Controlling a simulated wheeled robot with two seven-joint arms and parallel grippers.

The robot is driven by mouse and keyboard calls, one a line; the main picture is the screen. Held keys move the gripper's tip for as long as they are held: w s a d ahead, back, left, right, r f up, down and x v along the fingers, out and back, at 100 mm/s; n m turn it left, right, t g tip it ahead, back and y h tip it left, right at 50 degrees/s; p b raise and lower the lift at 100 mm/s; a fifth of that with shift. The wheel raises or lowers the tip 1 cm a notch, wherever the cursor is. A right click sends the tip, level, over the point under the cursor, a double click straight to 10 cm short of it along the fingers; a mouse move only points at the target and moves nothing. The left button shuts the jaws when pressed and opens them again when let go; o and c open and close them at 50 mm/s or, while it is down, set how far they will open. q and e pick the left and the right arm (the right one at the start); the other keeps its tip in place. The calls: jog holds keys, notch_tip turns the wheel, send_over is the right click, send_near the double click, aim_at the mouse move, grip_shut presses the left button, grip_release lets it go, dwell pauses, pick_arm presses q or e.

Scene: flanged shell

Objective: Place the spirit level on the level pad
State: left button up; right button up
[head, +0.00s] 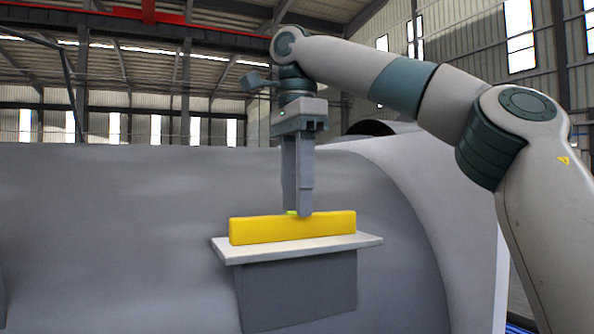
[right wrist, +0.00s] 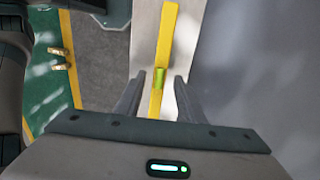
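The yellow spirit level (head: 270,231) lies lengthwise along the pale level pad (head: 350,240), its underside appearing to touch the pad. The pad is a flat plate on a grey block on the side of the shell. My right gripper (head: 298,212) points straight down at the middle of the level, by its green vial. In the right wrist view its fingers (right wrist: 160,78) stand apart on either side of the level (right wrist: 167,35), with gaps to it. The pad (right wrist: 190,35) shows beneath. My left gripper is not in view.
The large grey shell (head: 120,220) fills the left and middle behind the pad, with its paler flange (head: 450,220) at the right. In the right wrist view, a floor with a yellow line (right wrist: 72,70) lies below at the left. The space above the pad around my gripper is clear.

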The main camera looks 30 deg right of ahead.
jog(key=shift+r, duration=2.05)
jog(key=shift+s, duration=0.1)
